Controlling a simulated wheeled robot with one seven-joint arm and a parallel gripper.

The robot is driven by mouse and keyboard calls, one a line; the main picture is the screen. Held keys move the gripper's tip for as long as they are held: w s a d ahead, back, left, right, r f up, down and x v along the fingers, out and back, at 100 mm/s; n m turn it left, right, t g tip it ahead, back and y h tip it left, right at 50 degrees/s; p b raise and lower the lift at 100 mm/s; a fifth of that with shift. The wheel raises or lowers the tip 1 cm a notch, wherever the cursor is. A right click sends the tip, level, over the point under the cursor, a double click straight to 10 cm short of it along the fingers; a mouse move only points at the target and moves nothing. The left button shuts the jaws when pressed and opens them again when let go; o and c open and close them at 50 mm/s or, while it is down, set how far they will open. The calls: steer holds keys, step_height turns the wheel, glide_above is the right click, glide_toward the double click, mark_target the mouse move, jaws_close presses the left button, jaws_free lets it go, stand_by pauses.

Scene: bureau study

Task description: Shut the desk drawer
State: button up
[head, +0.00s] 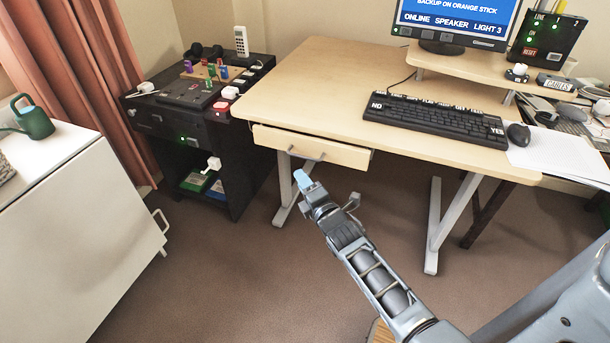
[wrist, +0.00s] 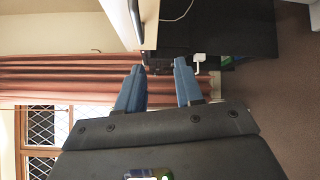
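The desk drawer (head: 345,155) is a pale wood front with a grey bar handle (head: 305,153), under the left part of the desk top. Its front seems close to the desk edge; how far it stands out is hard to tell. My gripper (head: 302,180) is just below and in front of the handle, seemingly apart from it. In the wrist view, its two blue fingers (wrist: 158,75) are spread with nothing between them. A pale wood part of the desk or drawer (wrist: 150,25) shows beyond the fingertips, with a dark bar beside it.
The desk (head: 330,85) holds a keyboard (head: 435,118), a mouse (head: 519,134) and a monitor (head: 455,22). A black cabinet (head: 240,165) stands left of the drawer. A white cabinet (head: 70,220) is at the far left. Carpet between them and below the drawer is clear.

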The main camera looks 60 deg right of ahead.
steer(key=w+d+r+m+t+h, duration=0.1)
steer(key=w+d+r, duration=0.1)
steer(key=d, duration=0.4)
steer(key=shift+w+r+m+h+b, duration=0.15)
steer(key=shift+r+m+h+b, duration=0.05)
steer(key=shift+m+h+b, duration=0.15)
jaws_close()
stand_by(0.4)
